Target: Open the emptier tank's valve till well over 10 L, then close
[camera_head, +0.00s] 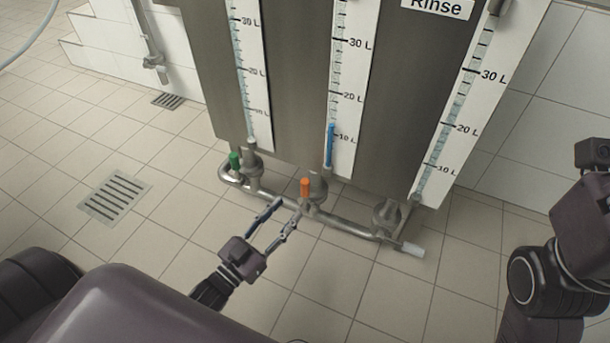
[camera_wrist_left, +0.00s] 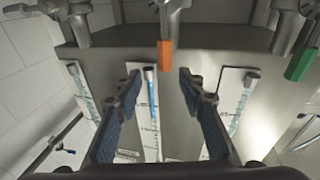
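The steel tank (camera_head: 290,90) carries three level gauges. The middle gauge (camera_head: 345,80) has a strong blue column (camera_head: 330,145) ending a little above the 10 L mark. The left gauge (camera_head: 253,70) and right gauge (camera_head: 470,90) show paler columns that are hard to read. An orange valve handle (camera_head: 305,187) stands below the middle gauge, a green one (camera_head: 234,160) below the left. My left gripper (camera_head: 277,215) is open and empty, just in front of the orange handle. In the left wrist view the orange handle (camera_wrist_left: 165,58) lies beyond the gap between the fingertips (camera_wrist_left: 158,80), apparently untouched.
A steel pipe (camera_head: 345,225) runs along the tank's foot, with another valve body (camera_head: 387,214) and a pale tip (camera_head: 412,249) at its right end. A floor drain (camera_head: 115,195) lies at left. My right arm (camera_head: 545,280) is at the right edge. The tiled floor in front is clear.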

